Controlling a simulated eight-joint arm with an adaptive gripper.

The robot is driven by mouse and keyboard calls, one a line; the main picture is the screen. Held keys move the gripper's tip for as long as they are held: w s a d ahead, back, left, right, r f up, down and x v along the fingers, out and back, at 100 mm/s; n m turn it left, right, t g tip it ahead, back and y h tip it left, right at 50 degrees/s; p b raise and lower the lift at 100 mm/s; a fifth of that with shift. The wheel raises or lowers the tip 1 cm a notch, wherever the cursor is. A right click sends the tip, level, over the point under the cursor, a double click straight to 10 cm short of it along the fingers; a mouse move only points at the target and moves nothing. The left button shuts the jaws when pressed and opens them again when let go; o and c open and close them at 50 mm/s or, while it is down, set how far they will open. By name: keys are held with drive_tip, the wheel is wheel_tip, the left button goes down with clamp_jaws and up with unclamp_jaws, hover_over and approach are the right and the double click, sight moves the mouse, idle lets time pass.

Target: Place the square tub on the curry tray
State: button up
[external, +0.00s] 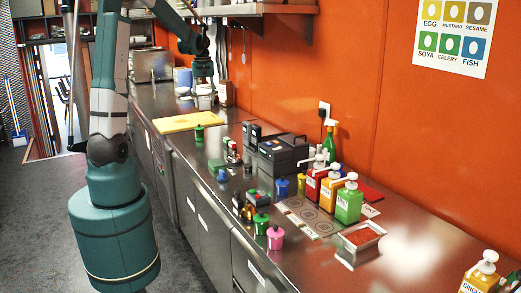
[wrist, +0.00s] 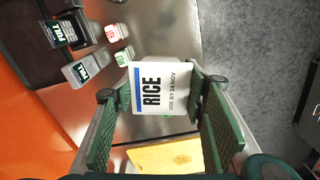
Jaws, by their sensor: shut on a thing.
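The square tub (wrist: 164,88) is white with a blue stripe and reads RICE, use by 24 Nov. It sits between the two green fingers of my gripper (wrist: 160,110) in the wrist view, which are shut on it. In the external view, my gripper (external: 203,70) is at the back of the counter, with the white tub (external: 204,89) just below it. The curry tray (external: 374,243), a shallow metal tray with red-brown contents, lies on the near right counter, far from my gripper. It is not visible in the wrist view.
A yellow board (external: 188,122) lies on the counter near my gripper. A black machine (external: 284,153), several small jars and red, yellow and green pump bottles (external: 349,203) stand between there and the curry tray. The orange wall bounds the right. Some bare counter lies right of the tray.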

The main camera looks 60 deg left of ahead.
drive_tip(key=w+d+m+p, duration=0.1)
drive_tip(key=w+d+m, duration=0.1)
drive_tip(key=w+d, duration=0.75)
drive_tip(key=w+d+m, duration=0.2)
drive_tip(key=w+d, duration=0.4)
drive_tip(key=d, duration=0.7)
drive_tip(key=w+d+m+p, duration=0.1)
drive_tip(key=w+d+m, duration=0.1)
drive_tip(key=w+d, duration=0.75)
drive_tip(key=w+d+m, duration=0.3)
drive_tip(key=d+m, duration=0.1)
drive_tip(key=d, duration=2.4)
drive_tip(key=s+d+m+p, duration=0.1)
drive_tip(key=s+d+m, duration=0.35)
drive_tip(key=d, duration=1.55)
drive_tip(key=s+d+m+p, duration=0.1)
drive_tip(key=s+d, duration=0.6)
drive_tip(key=d, duration=1.3)
wheel_tip(320, 180, down, 11)
drive_tip(key=shift+w, duration=0.15)
drive_tip(key=shift+d+f+n, duration=0.1)
drive_tip(key=shift+f+n, duration=0.05)
drive_tip(key=shift+n, duration=0.1)
drive_tip(key=shift+f, duration=3.05)
